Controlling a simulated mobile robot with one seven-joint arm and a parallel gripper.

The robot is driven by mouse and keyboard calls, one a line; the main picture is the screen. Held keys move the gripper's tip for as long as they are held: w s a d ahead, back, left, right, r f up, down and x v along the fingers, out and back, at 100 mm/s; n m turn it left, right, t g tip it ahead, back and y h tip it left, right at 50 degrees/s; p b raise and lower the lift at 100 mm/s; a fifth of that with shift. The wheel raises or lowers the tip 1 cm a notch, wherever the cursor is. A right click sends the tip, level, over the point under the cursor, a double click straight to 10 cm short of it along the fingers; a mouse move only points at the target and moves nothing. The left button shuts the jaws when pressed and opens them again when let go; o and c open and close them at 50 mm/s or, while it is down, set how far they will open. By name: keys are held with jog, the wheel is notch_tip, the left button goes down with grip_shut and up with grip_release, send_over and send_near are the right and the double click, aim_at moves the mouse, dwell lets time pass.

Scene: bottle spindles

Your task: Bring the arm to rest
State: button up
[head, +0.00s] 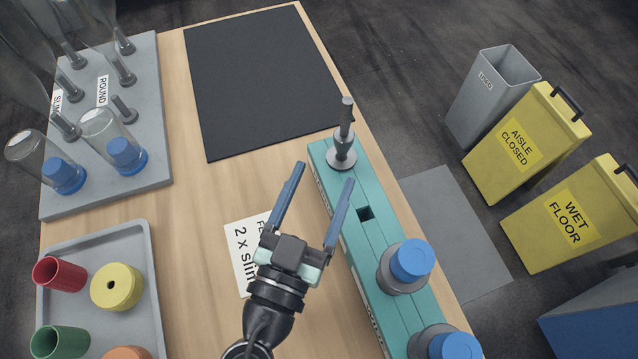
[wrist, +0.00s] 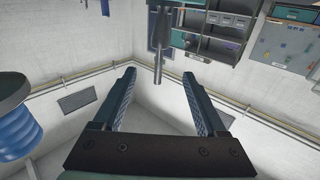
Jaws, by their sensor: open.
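My gripper (head: 318,205) is open and empty. In the head view it is raised above the wooden table, over a white card reading "2 x slim" (head: 243,262), left of the teal spindle block. In the wrist view the two fingers (wrist: 160,95) stand apart with nothing between them, and the camera faces the room's walls. The card is partly hidden by my wrist.
The teal block (head: 392,253) carries a grey spindle (head: 343,140) and blue-topped pieces (head: 411,260). A grey rack with clear bottles (head: 150,205) and a tray of coloured pieces (head: 148,240) lie left. The black mat (head: 262,80) is clear. Yellow signs (head: 525,145) stand on the floor right.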

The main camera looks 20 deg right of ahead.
dwell(0.4)
jog(key=w+a+r+t+y, duration=0.15)
jog(key=w+r, duration=0.25)
jog(key=r, duration=0.4)
jog(key=w+r+n+t+y, duration=0.1)
jog(key=w+r+t, duration=0.15)
jog(key=r, duration=0.55)
jog(key=w+a+r+t+y, duration=0.1)
jog(key=w+r, duration=0.4)
jog(key=r, duration=0.2)
jog(key=s+a+r+n+t+y+p, duration=0.1)
jog(key=r+p, duration=0.3)
jog(key=r, duration=0.8)
jog(key=s+a+r+n+t+y+p, duration=0.2)
jog(key=s+r+n+t+y+p, duration=0.1)
jog(key=r, duration=1)
jog(key=s+a+r+n+t+y+p, duration=0.2)
jog(key=s+r+t+y+p, duration=0.2)
jog(key=r+p, duration=0.3)
notch_tip(320, 180, up, 6)
jog(key=shift+s+f+n, duration=0.15)
jog(key=shift+n, duration=0.25)
